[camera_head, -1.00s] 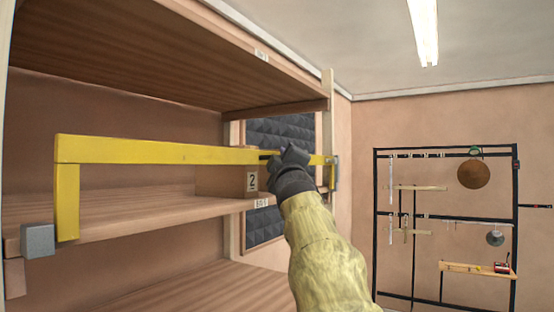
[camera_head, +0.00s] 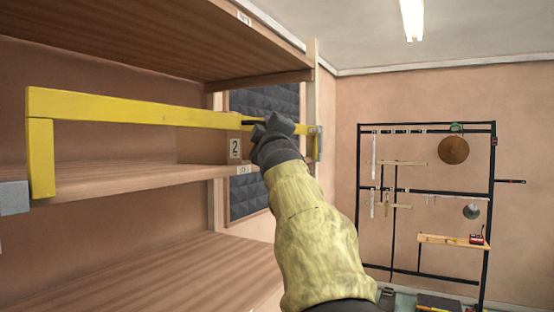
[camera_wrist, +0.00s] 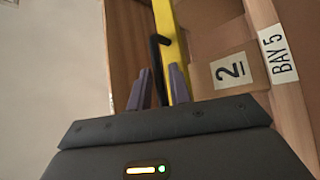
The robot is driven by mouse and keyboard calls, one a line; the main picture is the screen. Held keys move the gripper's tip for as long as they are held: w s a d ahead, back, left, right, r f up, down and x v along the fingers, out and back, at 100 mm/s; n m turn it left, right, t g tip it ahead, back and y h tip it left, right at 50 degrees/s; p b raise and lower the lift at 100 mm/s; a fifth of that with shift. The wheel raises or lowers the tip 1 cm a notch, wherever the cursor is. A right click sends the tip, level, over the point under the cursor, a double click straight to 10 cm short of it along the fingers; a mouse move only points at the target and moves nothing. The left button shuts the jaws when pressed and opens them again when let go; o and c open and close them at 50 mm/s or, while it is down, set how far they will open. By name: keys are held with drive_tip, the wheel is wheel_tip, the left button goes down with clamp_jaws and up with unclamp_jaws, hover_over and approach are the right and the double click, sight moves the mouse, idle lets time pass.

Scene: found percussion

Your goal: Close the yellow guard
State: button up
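The yellow guard (camera_head: 140,109) is a long bar across the front of the shelf bay, with a short leg hanging at its left end. Its right end is at a metal bracket (camera_head: 316,143) by the shelf's post. A grey block (camera_head: 13,198) sits just left of the leg, seemingly with a small gap. My gripper (camera_head: 268,125) is at the bar near its right end. In the wrist view my gripper (camera_wrist: 159,82) has its fingers close together on either side of the guard's dark hooked handle (camera_wrist: 157,52). The yellow bar (camera_wrist: 172,50) passes behind the right finger.
Another board (camera_head: 150,40) is above. A black rack (camera_head: 426,192) with hanging items stands at the far right wall, with open space before it.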

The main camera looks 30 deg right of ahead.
drive_tip(key=b+v, duration=1)
drive_tip(key=v, duration=0.4)
drive_tip(key=shift+s+f, duration=0.25)
drive_tip(key=shift+s, duration=0.15)
